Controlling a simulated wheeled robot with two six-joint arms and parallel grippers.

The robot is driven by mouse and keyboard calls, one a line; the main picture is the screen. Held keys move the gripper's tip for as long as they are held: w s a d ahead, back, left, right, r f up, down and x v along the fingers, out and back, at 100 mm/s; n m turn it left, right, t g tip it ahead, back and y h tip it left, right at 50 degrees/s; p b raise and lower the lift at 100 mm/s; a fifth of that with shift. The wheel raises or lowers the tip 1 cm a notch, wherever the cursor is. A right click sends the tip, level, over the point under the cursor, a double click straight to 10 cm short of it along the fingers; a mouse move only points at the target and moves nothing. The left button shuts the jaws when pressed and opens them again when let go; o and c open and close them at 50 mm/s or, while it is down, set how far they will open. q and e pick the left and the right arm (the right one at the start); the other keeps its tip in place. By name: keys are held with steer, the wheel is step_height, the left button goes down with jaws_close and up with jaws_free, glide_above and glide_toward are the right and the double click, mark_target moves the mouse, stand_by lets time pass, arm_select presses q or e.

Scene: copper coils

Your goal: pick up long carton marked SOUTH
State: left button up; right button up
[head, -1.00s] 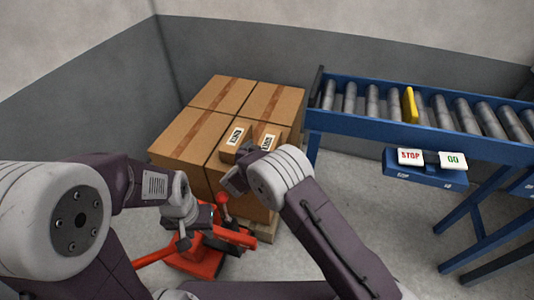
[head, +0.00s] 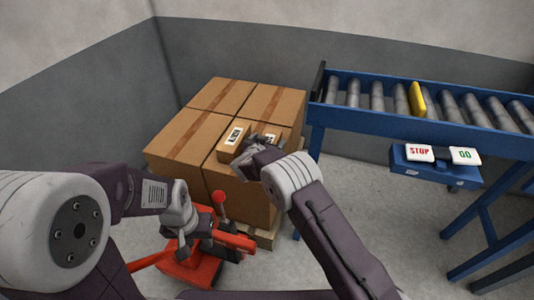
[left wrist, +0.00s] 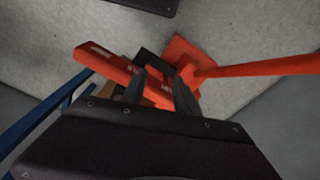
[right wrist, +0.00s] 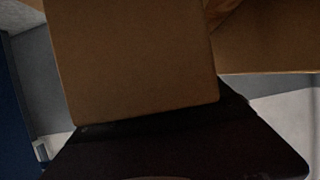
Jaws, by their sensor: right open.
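Two small brown cartons with white labels lie side by side on top of the big carton stack in the head view: the left carton (head: 235,138) and the right carton (head: 271,137), partly hidden by my right gripper. The print is too small to read, so I cannot tell which is marked SOUTH. My right gripper (head: 246,158) is open at the near side of these cartons. In the right wrist view a brown carton face (right wrist: 135,60) fills the middle, very close, and hides the fingers. My left gripper (head: 194,247) is open and empty; its parted fingers show in the left wrist view (left wrist: 160,90).
Large taped cartons (head: 190,135) stand on a pallet (head: 265,236) against the walls. A red pallet jack (head: 190,268) is below my left gripper. A blue roller conveyor (head: 360,120) with a yellow piece (head: 416,99) and STOP/GO signs (head: 420,153) stands right.

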steer(key=shift+r, duration=0.15)
steer(key=c, duration=1.9)
